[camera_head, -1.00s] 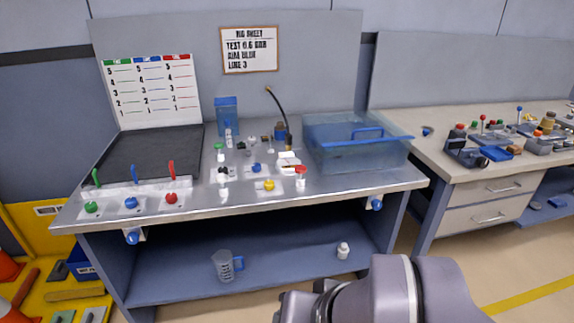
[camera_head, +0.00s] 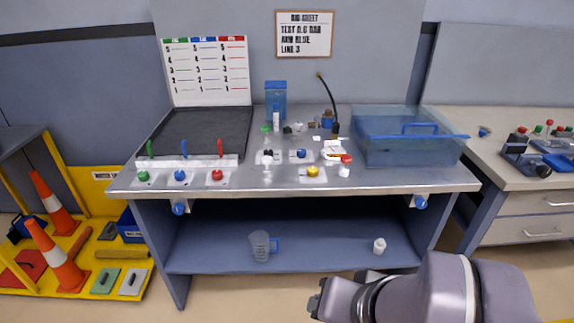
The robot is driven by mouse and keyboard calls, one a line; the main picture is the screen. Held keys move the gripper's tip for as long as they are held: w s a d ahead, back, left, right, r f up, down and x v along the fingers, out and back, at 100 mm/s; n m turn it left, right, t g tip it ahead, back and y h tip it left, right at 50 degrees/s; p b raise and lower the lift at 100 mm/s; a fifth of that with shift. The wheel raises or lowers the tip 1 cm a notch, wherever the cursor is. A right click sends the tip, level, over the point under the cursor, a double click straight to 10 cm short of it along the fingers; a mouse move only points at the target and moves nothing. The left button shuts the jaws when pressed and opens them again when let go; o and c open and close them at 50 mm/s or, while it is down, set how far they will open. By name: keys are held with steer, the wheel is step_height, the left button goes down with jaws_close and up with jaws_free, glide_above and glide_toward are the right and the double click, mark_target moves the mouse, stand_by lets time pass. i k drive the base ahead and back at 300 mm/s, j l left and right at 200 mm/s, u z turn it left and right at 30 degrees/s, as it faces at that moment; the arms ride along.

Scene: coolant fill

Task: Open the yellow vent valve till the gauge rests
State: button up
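The yellow valve knob (camera_head: 312,171) sits on a pale plate near the front edge of the metal-topped bench (camera_head: 400,181), right of centre. A gauge cannot be made out for certain among the small fittings behind the knob. My arm reaches in at the bottom right, and its end (camera_head: 318,299) is low in front of the bench, well apart from the yellow knob. The fingers are too dark and small to tell whether they are open or shut.
Green (camera_head: 143,176), blue (camera_head: 180,175) and red (camera_head: 217,175) knobs line the bench's front left. A clear blue tank (camera_head: 400,145) stands at the right. A jug (camera_head: 261,246) and a white bottle (camera_head: 379,246) are on the lower shelf. Traffic cones (camera_head: 55,255) stand at the left.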

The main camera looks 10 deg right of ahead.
mark_target(312, 171)
steer(key=i+j+z, duration=0.15)
steer(key=i, duration=0.85)
